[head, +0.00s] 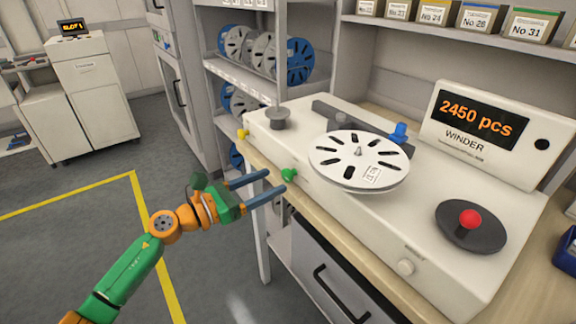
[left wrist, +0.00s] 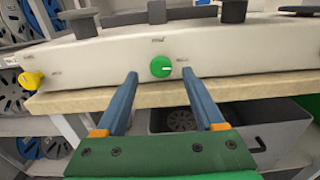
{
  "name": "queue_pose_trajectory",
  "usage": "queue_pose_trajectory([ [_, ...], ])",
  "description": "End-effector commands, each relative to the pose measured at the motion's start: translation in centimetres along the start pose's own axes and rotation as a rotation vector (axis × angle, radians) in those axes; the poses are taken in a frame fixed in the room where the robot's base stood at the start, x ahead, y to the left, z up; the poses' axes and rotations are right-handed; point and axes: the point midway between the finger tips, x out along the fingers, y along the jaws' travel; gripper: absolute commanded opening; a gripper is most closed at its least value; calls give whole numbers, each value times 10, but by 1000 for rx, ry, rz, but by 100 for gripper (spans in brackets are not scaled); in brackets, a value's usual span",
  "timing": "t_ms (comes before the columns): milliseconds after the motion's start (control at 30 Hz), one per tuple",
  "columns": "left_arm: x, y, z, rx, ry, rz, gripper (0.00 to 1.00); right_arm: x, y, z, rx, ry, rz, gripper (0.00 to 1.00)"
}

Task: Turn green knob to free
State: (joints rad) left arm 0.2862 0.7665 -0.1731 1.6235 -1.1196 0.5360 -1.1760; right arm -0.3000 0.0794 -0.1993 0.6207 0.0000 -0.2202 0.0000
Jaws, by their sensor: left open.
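The green knob (head: 289,175) is on the front face of the white winder, below the reel. In the left wrist view the green knob (left wrist: 161,67) shows a pale pointer line aimed to the right, towards a small label too blurred to read. Another small label is above it. My left gripper (head: 275,182) is open, with its blue fingers pointing at the front face. In the left wrist view the open fingers (left wrist: 160,76) are on either side of the knob's line, short of it and apart from it. My right gripper is not in view.
A yellow knob (head: 243,134) and a white knob (head: 405,267) are on the same front face. A white reel (head: 360,160) lies on the winder (head: 440,215), whose display reads 2450 pcs. The wooden bench edge (left wrist: 90,100) runs below. Open floor is at left.

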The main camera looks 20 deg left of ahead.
Motion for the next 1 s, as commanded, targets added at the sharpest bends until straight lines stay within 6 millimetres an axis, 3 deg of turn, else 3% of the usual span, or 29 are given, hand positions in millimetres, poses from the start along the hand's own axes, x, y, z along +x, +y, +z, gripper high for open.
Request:
queue_pose_trajectory([
  [200,37,0,2,-6,-2,2,70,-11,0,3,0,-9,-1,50],
  [500,43,0,0,-6,0,2,70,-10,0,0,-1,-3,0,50],
  [767,42,0,0,-7,0,2,0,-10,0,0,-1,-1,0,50],
  [1000,42,0,0,-20,0,2,0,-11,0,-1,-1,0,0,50],
])
